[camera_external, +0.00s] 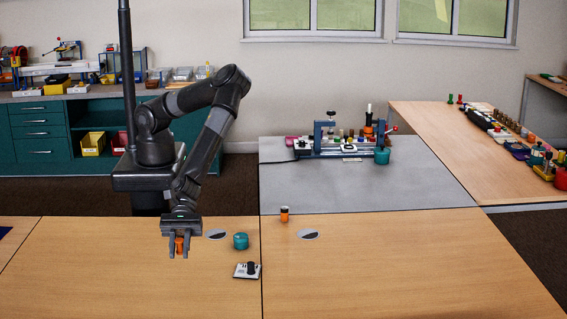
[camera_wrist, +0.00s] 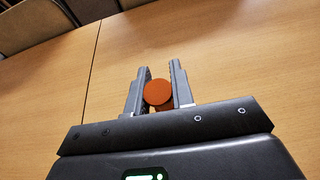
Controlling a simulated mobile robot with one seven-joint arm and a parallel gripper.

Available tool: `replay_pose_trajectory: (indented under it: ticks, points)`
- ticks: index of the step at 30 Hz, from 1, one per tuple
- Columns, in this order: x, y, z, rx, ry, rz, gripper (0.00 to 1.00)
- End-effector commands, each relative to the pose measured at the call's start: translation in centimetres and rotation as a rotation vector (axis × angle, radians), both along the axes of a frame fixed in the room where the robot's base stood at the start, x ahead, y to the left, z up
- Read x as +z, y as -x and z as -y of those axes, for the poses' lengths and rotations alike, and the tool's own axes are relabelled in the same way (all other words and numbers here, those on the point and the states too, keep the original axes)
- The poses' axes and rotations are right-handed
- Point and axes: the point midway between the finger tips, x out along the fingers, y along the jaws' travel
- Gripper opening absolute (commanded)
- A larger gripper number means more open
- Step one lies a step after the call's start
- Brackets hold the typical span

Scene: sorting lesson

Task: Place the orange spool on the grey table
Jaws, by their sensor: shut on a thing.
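My gripper (camera_external: 179,252) is low over the left wooden table and shut on an orange spool (camera_external: 180,244). In the wrist view the spool (camera_wrist: 158,92) sits between the two fingers of my gripper (camera_wrist: 158,85), its round orange end showing. I cannot tell whether the spool touches the wood. The grey table (camera_external: 350,200) lies to the right and farther back, with its front half bare. A second small orange piece with a dark band (camera_external: 284,214) stands upright on the right wooden table, near the grey table's front edge.
A teal round container (camera_external: 240,241) and a white plate with a black knob (camera_external: 247,270) stand right of my gripper on the wood (camera_external: 90,285). A blue-framed fixture (camera_external: 345,143) and a teal pot (camera_external: 382,156) occupy the grey table's back.

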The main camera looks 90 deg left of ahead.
Motion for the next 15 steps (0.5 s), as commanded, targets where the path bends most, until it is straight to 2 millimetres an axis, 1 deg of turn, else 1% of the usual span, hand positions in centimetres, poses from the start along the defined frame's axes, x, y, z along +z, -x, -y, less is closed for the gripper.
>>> replay_pose_trajectory:
  ticks: [1,6,9,12,15]
  points:
    - [-0.9,-1.5,0.1,0.005,-0.002,0.0,0.0]
    - [-3.3,-5.4,0.5,0.006,-0.002,-0.001,0.0]
    - [-4.4,-7.3,0.7,0.005,-0.001,-0.001,0.0]
    - [-5.2,-8.6,0.9,0.004,0.0,-0.001,0.0]
    - [-5.6,-9.2,1.0,0.002,-0.001,0.0,0.0]
